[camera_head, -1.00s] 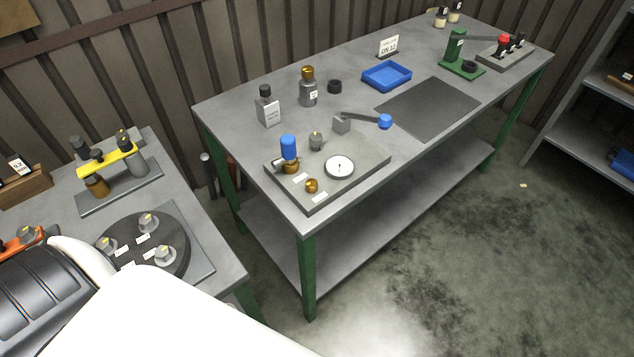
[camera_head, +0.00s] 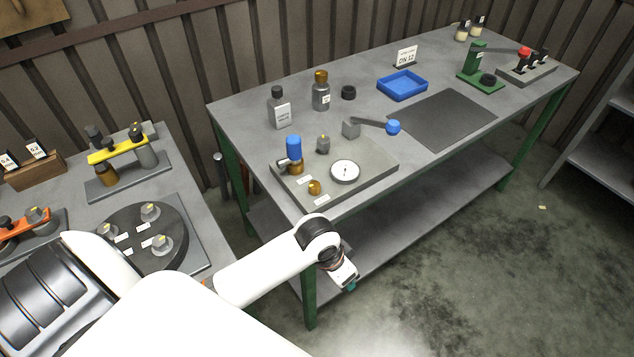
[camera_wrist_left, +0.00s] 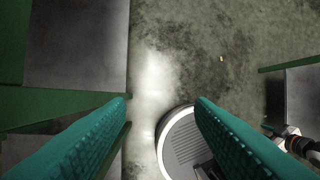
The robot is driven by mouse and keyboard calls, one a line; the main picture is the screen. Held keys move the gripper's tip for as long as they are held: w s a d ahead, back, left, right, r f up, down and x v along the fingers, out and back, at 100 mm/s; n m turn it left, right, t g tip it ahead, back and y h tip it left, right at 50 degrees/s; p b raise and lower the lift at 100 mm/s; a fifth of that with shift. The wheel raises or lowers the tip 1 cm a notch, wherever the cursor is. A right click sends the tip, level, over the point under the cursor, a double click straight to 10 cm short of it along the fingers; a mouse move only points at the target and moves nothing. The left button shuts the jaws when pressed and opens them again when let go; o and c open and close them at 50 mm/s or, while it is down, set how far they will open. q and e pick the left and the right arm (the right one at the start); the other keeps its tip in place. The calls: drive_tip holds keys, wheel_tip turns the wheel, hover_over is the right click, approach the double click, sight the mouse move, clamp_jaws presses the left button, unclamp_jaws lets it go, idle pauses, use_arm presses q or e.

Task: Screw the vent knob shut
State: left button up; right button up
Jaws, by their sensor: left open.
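A grey board (camera_head: 375,183) lies near the front left of the long table. It carries a small brass knob (camera_head: 314,187), a grey knob (camera_head: 323,144), a blue-topped brass fitting (camera_head: 294,155) and a round white dial (camera_head: 345,171). Small labels are too small to read, so I cannot tell which knob is the vent knob. My left gripper (camera_head: 348,284) is in front of the table's front edge, below the board in the picture. My right gripper is out of view.
A grey block with a blue-ended lever (camera_head: 375,124) stands behind the board. Bottles (camera_head: 281,110), a blue tray (camera_head: 402,86) and a dark mat (camera_head: 441,118) are farther back. A side table with a round black disc (camera_head: 142,240) stands at left. A green table leg is close to my left gripper.

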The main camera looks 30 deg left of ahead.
use_arm(q)
drive_tip(key=w+a+r+g+y, duration=0.1)
drive_tip(key=w+a+r, duration=0.55)
drive_tip(key=w, duration=0.25)
wheel_tip(320, 180, up, 13)
drive_tip(key=n+g+y, duration=0.1)
drive_tip(key=n+g, duration=0.1)
hover_over(314, 184)
wheel_tip(314, 184, down, 12)
drive_tip(key=shift+r+p, duration=0.2)
drive_tip(key=shift+p, duration=0.4)
drive_tip(key=shift+c, duration=0.6)
drive_tip(key=c, duration=0.9)
